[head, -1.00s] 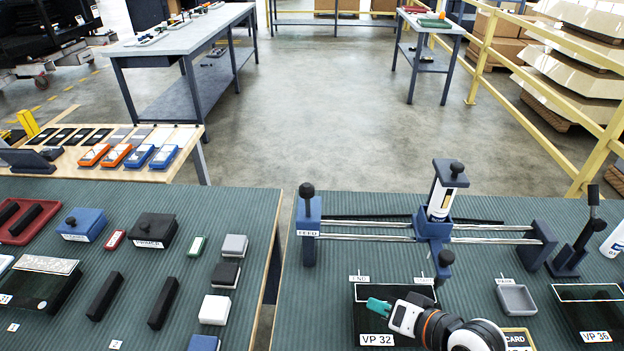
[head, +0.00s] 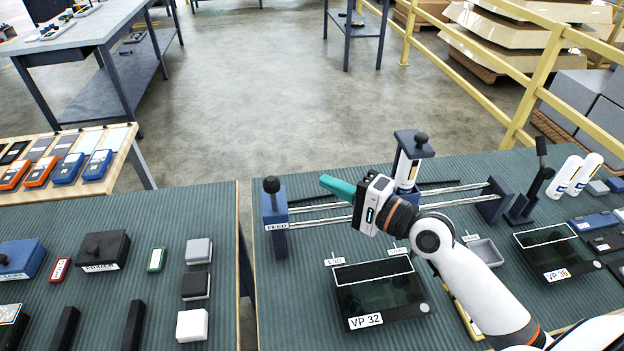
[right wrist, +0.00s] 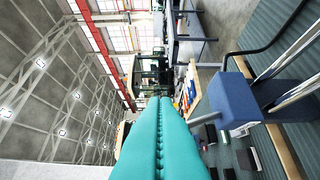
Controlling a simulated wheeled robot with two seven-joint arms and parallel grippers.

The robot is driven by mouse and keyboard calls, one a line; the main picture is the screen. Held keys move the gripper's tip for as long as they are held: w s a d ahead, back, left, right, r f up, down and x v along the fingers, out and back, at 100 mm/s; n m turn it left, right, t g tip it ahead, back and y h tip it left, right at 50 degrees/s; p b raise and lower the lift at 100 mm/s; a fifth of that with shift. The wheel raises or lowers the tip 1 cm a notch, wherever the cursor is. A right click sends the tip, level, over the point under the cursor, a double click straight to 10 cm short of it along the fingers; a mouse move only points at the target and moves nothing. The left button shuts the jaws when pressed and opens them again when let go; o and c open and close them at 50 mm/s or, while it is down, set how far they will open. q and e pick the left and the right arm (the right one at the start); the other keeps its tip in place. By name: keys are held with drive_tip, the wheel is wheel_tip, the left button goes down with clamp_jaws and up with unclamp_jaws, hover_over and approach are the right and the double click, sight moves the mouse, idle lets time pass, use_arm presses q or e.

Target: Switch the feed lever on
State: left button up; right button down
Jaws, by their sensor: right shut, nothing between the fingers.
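The feed lever is a short upright stick with a black knob (head: 271,185) on top of a blue block (head: 275,213) labelled FEED, at the left end of the rail rig. My right gripper (head: 325,182) has teal fingers, is shut and empty, and points left toward the lever. In the head view its tips appear right of the knob with a gap between. The right wrist view shows the closed fingers (right wrist: 160,100) and the blue block (right wrist: 245,100) apart from them, to their right. I cannot clearly make out the knob there. My left gripper is out of view.
A carriage (head: 410,165) with a white tube stands on the rails behind my right wrist. A black tray marked VP 32 (head: 372,318), a grey dish (head: 484,252) and a second black lever (head: 536,180) share this table. A gap separates it from the left table (head: 222,200).

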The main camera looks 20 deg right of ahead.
sight(273, 198)
drive_tip(key=w+a+p, duration=0.4)
drive_tip(key=a, duration=0.3)
drive_tip(key=shift+w+a, duration=0.2)
idle(0.4)
